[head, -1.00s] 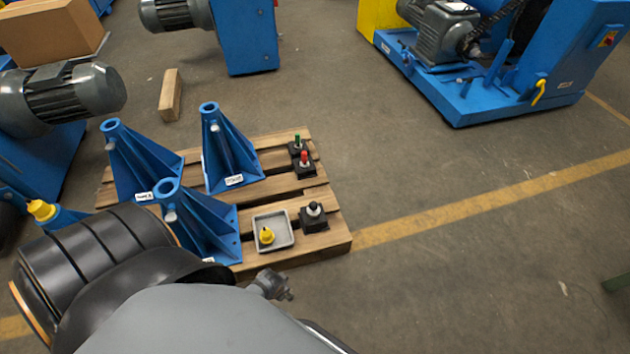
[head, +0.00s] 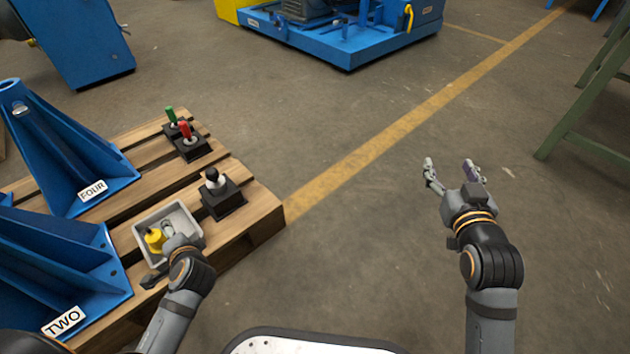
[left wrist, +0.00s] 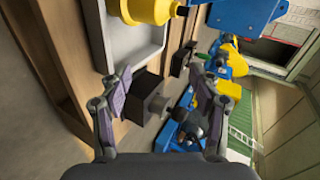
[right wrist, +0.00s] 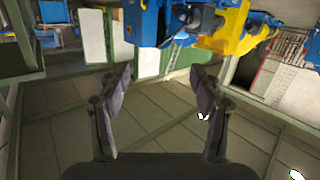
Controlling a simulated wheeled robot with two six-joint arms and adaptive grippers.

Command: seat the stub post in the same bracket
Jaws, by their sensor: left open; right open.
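A yellow post-like piece (head: 154,240) lies in a shallow grey tray (head: 191,217) on the pallet; I cannot tell whether it is the stub post. My left gripper (head: 160,256) is open and empty at the tray's near side, beside the yellow piece. The left wrist view shows the yellow piece (left wrist: 146,9) beyond the open fingers (left wrist: 163,92). Blue brackets stand on the pallet, one labelled FOUR (head: 72,160) and one labelled TWO (head: 60,265). Which bracket is meant does not show. My right gripper (head: 452,168) is open and empty over bare floor.
A black block with a dark knob (head: 222,198) stands beside the tray. Blocks with a red post (head: 188,140) and a green post (head: 171,122) stand further back on the pallet (head: 262,203). A blue machine (head: 345,40) is behind. The floor to the right is clear up to a green frame (head: 590,130).

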